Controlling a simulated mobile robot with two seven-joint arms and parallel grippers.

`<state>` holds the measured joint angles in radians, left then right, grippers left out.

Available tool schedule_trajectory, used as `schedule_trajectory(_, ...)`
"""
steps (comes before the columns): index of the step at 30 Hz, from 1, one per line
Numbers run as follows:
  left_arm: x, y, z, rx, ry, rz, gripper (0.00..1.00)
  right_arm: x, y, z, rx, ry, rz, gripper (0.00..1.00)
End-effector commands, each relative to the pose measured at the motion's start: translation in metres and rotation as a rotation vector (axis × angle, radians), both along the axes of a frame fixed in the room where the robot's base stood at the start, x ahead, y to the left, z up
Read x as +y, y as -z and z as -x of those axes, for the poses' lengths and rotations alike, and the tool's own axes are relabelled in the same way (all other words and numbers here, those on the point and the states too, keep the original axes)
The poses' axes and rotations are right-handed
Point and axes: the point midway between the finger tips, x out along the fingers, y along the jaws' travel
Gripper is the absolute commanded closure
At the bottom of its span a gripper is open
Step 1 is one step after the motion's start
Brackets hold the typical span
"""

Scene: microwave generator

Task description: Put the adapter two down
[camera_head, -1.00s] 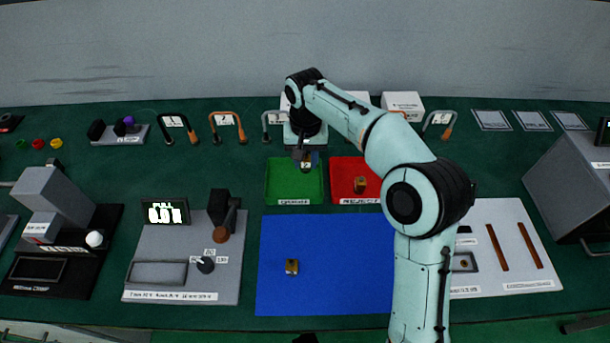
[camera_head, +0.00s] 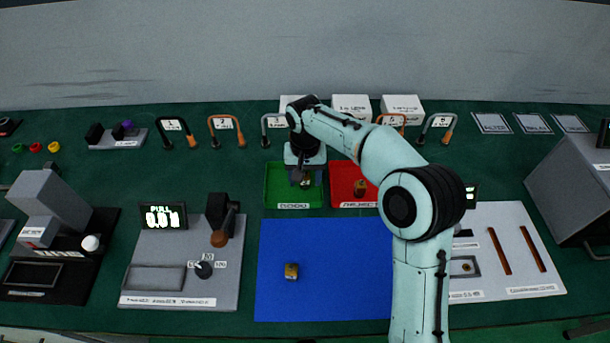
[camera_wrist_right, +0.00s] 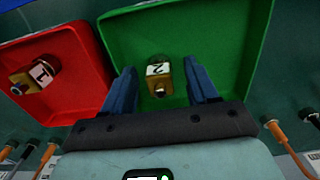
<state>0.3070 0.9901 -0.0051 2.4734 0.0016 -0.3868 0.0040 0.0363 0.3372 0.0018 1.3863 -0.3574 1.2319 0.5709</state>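Adapter two (camera_wrist_right: 158,78), a small brass block with a white "2" label, is in the green tray (camera_wrist_right: 235,50) in the right wrist view. It appears to rest on the tray floor. My right gripper (camera_wrist_right: 160,72) is around it, with a finger on each side and green gaps between fingers and adapter, so it looks open. In the head view my right gripper (camera_head: 305,178) is low over the green tray (camera_head: 275,190), largely covering the adapter. My left gripper is not in view.
The red tray (camera_head: 345,198) stands right beside the green one and holds an adapter (camera_head: 360,188) labelled "1" in the wrist view. Another brass adapter (camera_head: 291,271) sits on the blue mat (camera_head: 320,290). Hooked cables and white boxes (camera_head: 352,107) stand behind.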

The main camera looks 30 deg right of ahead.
Motion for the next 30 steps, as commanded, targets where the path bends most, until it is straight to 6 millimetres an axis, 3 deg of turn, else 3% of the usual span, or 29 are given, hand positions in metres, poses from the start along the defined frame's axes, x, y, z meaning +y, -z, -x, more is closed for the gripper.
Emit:
schedule_trajectory(11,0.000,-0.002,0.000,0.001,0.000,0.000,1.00,0.000,-0.009,-0.001,-0.002,0.000,0.000,0.43)
schedule_trajectory(24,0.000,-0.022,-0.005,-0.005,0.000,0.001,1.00,0.000,-0.098,-0.001,-0.004,-0.001,0.000,0.43)
schedule_trajectory(30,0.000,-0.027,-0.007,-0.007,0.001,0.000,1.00,0.000,-0.120,0.000,-0.002,0.000,0.000,0.43)
